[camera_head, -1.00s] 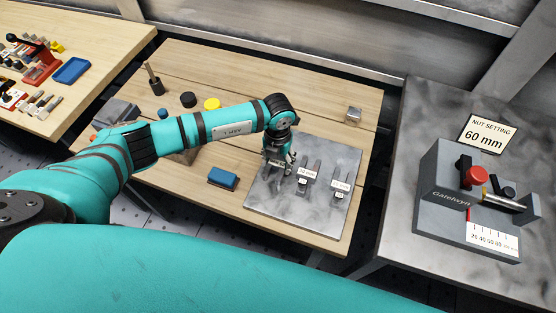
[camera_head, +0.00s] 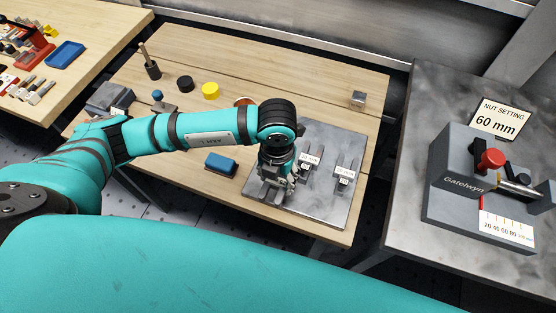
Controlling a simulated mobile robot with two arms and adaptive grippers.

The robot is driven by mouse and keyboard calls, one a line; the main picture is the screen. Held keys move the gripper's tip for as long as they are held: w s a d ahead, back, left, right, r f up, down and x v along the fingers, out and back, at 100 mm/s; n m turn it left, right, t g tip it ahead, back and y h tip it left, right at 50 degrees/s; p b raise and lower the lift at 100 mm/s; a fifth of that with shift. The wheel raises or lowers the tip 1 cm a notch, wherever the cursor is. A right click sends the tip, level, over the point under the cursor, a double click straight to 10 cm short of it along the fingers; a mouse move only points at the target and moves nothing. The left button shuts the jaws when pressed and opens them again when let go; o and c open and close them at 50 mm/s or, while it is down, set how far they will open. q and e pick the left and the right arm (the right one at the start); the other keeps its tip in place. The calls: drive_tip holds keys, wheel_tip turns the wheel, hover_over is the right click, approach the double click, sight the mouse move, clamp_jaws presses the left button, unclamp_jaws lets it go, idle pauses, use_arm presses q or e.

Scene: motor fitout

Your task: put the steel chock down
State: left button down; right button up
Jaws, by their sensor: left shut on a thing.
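My left gripper (camera_head: 274,186) points down over the near left part of the grey plate (camera_head: 318,207) on the wooden table. It is shut on a small grey metal piece, the steel chock (camera_head: 267,191), which the fingers largely hide. The chock is at or just above the plate; I cannot tell whether it touches. Two other dark metal pieces with white labels, one (camera_head: 308,168) in the middle and one (camera_head: 344,178) to the right, stand on the plate, apart from the gripper. My right gripper is not in view.
A blue block (camera_head: 221,163) lies left of the plate. A small metal cube (camera_head: 358,98), a yellow disc (camera_head: 210,90) and a black disc (camera_head: 185,84) are farther back. A grey gauge device (camera_head: 470,190) stands on the right bench beside a "60 mm" sign (camera_head: 500,117).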

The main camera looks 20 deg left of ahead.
sight(277, 196)
use_arm(q)
drive_tip(key=s, duration=0.2)
drive_tip(key=s+d, duration=0.1)
drive_tip(key=shift+s+d+r+b, duration=0.1)
drive_tip(key=shift+s+r+b, duration=0.1)
drive_tip(key=shift+s+b, duration=0.2)
drive_tip(key=shift+r, duration=0.1)
